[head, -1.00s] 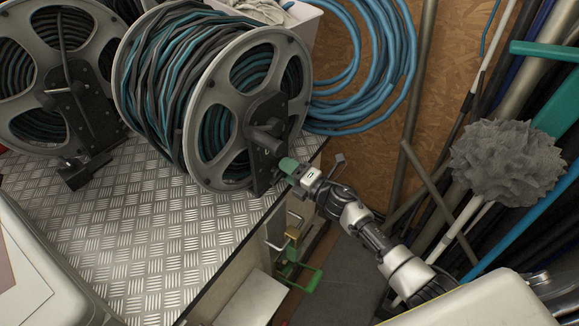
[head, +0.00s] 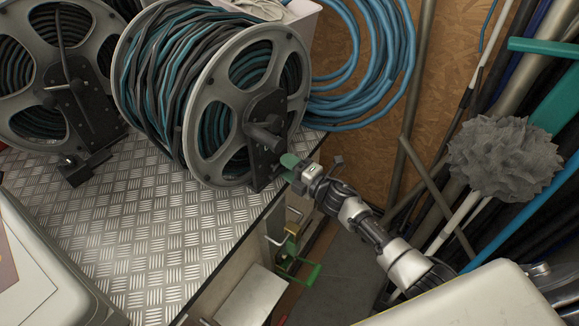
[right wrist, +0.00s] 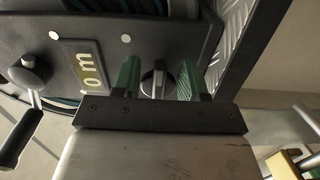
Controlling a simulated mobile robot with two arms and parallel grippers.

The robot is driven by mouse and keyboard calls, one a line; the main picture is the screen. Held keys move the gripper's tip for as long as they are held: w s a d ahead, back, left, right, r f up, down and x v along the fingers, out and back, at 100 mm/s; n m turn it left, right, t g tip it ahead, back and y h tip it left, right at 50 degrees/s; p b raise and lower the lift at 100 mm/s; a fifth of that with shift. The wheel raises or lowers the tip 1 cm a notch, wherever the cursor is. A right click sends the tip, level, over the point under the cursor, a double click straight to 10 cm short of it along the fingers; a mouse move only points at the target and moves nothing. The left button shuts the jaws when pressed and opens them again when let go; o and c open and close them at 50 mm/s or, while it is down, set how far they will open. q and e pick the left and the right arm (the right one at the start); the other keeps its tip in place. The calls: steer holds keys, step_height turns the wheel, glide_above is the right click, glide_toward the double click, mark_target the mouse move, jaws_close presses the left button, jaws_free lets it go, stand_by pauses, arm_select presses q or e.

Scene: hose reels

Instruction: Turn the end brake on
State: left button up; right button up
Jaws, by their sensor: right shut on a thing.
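The large reel (head: 215,160) with teal and black hose stands on the metal-plate bench in the head view. Its black end bracket (head: 270,110) faces my right arm. In the right wrist view the bracket panel (right wrist: 200,40) carries a small dark knob with a pale pointer (right wrist: 155,77), seemingly the end brake. My right gripper (right wrist: 158,80), also in the head view (head: 290,161), has its green fingers on either side of this knob and is shut on it. The knob is hidden in the head view. My left gripper is not in view.
A lever with a black handle (right wrist: 20,138) and a yellow lettered plate (right wrist: 90,65) sit beside the knob. A second reel (head: 55,80) stands left. The bench edge (head: 240,238) runs below my gripper. Poles and a grey mop head (head: 505,157) crowd the right.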

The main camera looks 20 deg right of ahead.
steer(key=o, duration=0.9)
steer(key=v, duration=1.1)
steer(key=shift+d, duration=0.1)
steer(key=s+d+f+m+g+h+p, duration=0.2)
steer(key=s+f+m+h, duration=0.35)
steer(key=f, duration=0.65)
steer(key=s+d+f+m+g+h+p, duration=0.1)
steer(key=s+d+f+m+g+h, duration=0.15)
steer(key=s+f+m, duration=0.7)
steer(key=s+a+f+m+g, duration=0.2)
steer(key=s+f, duration=0.3)
steer(key=s, duration=0.4)
steer(key=s+a+f+m+g+p, duration=0.1)
steer(key=s+f+g, duration=0.3)
steer(key=s, duration=0.5)
steer(key=s+a+f+m+g+h+p, duration=0.1)
steer(key=s+a+f+m+g, duration=0.2)
steer(key=s, duration=0.7)
step_height(320, 180, down, 3)
steer(key=shift+r+m+g, duration=0.1)
steer(key=shift+m+g, duration=0.2)
steer(key=shift+g, duration=0.15)
